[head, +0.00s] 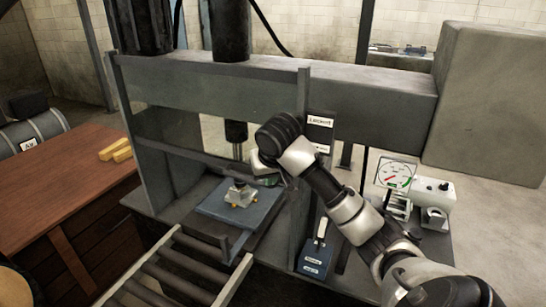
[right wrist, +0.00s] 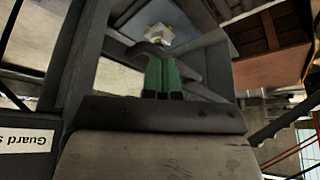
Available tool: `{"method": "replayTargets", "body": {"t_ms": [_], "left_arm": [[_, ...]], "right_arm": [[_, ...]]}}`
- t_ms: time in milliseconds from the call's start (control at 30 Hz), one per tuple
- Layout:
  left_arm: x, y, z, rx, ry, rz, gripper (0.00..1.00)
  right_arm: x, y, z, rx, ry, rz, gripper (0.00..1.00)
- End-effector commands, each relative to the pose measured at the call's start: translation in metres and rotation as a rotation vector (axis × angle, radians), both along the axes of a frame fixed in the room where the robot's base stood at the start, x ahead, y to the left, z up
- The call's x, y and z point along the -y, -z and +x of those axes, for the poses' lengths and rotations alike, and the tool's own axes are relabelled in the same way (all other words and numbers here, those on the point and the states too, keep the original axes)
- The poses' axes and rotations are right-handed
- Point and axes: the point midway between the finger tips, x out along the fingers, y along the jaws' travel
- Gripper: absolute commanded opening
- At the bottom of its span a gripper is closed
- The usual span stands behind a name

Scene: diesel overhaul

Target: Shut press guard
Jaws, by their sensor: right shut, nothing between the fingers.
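The press (head: 303,200) is a grey frame with a dark ram (head: 236,132) above a blue bed plate (head: 215,205). A see-through panel that looks like the guard (head: 180,98) spans the upper part of the frame opening. The bed shows below it, and I cannot tell its exact lower edge. A small pale metal part with yellow sits on the plate; it shows in the right wrist view too (right wrist: 160,35). My right gripper (head: 268,182) is in front of the opening near the right post. Its green fingers (right wrist: 163,76) are shut and empty. My left gripper is out of view.
A roller conveyor (head: 175,270) leads to the press front. A wooden bench (head: 70,190) with yellow blocks (head: 115,150) stands left.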

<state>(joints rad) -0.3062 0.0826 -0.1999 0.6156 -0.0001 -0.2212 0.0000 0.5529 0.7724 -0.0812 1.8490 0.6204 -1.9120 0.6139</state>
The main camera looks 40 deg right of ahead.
Motion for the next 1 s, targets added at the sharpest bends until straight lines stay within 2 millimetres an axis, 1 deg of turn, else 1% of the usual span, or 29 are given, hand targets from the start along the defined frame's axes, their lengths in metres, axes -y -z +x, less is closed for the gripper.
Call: {"method": "replayTargets", "body": {"t_ms": [33,100,133,200,267,400,433,467,700,833,1000], "left_arm": [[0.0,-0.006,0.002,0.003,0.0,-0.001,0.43],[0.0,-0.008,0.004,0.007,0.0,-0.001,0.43],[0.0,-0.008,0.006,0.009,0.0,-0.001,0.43],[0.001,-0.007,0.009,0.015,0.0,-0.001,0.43],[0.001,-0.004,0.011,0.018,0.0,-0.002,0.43],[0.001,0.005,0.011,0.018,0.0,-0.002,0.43],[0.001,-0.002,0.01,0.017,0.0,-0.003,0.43],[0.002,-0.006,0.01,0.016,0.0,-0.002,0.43],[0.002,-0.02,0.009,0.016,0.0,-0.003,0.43],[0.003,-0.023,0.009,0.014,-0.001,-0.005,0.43],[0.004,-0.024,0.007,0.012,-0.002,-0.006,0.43]], "right_arm": [[0.007,-0.028,-0.003,0.013,0.025,-0.005,0.0],[0.012,-0.048,-0.008,0.019,0.05,-0.004,0.0],[0.013,-0.053,-0.009,0.021,0.057,-0.002,0.0],[0.015,-0.057,-0.01,0.022,0.067,0.001,0.0],[0.016,-0.053,-0.009,0.022,0.071,0.002,0.0],[0.019,-0.032,-0.001,0.019,0.069,0.007,0.0],[0.022,-0.032,0.0,0.017,0.071,0.003,0.0],[0.023,-0.028,0.002,0.015,0.071,0.002,0.0],[0.033,0.01,0.018,0.016,0.069,0.0,0.0],[0.036,0.022,0.024,0.019,0.07,-0.001,0.0],[0.037,0.029,0.026,0.02,0.069,-0.001,0.0]]}}
